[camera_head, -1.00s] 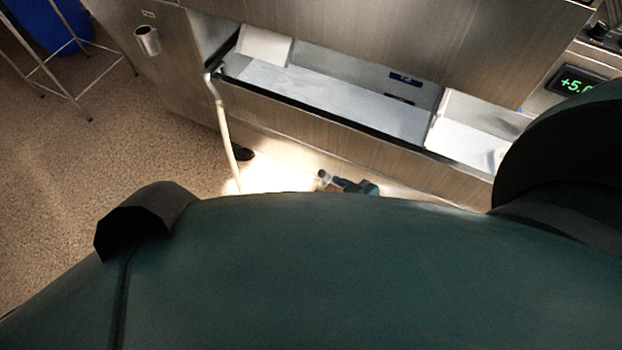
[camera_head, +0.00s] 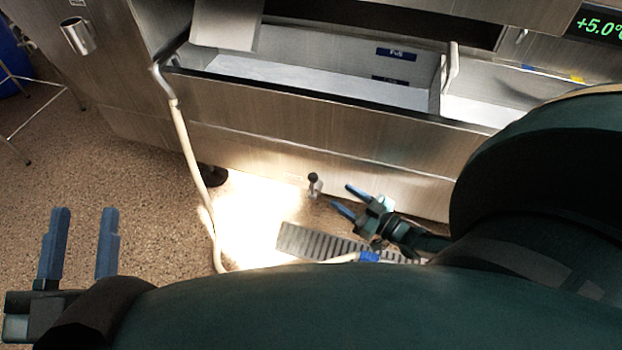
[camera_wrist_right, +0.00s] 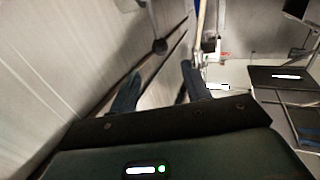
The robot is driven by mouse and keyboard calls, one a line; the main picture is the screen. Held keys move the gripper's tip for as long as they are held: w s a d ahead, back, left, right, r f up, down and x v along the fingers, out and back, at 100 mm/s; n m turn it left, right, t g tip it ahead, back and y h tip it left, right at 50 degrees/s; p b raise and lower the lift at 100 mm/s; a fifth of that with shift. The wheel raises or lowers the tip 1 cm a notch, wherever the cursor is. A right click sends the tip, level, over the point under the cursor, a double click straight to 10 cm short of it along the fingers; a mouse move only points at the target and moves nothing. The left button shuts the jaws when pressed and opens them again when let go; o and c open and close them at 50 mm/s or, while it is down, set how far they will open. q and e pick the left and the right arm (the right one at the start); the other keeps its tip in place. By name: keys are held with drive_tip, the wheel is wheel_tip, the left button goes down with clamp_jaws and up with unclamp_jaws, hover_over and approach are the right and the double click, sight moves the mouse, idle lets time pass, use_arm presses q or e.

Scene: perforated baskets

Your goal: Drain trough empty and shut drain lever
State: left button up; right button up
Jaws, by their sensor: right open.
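The steel trough (camera_head: 300,93) runs across the top of the head view. Its floor is pale; I cannot tell whether liquid stands in it. A small lever with a black knob (camera_head: 313,180) sticks out low under the trough front. I cannot tell its setting. My right gripper (camera_head: 346,200) is open and empty, just right of the lever and apart from it. My left gripper (camera_head: 83,211) is open and empty over the floor at left.
A pale hose (camera_head: 187,150) hangs from the trough's left end to the floor. A slatted floor grate (camera_head: 325,243) lies below the lever, with a blue hose end (camera_head: 369,256) beside it. A steel cup (camera_head: 77,36) is on the left panel.

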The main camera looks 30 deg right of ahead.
drive_tip(key=b+x, duration=0.3)
drive_tip(key=x, duration=0.7)
drive_tip(key=shift+f, duration=0.15)
use_arm(q)
drive_tip(key=shift+w+a+r+m+t+h, duration=0.15)
drive_tip(key=shift+r+m+t+h, duration=0.2)
drive_tip(key=shift+r+m+h, duration=0.7)
drive_tip(key=shift+a+r+m+t+h, duration=0.1)
drive_tip(key=shift+r+m+t+h, duration=0.25)
drive_tip(key=shift+r+m+h, duration=0.65)
use_arm(e)
drive_tip(key=shift+w+a, duration=0.25)
drive_tip(key=shift+w, duration=0.35)
use_arm(q)
drive_tip(key=shift+r, duration=0.1)
use_arm(e)
drive_tip(key=shift+c, duration=0.3)
clamp_jaws()
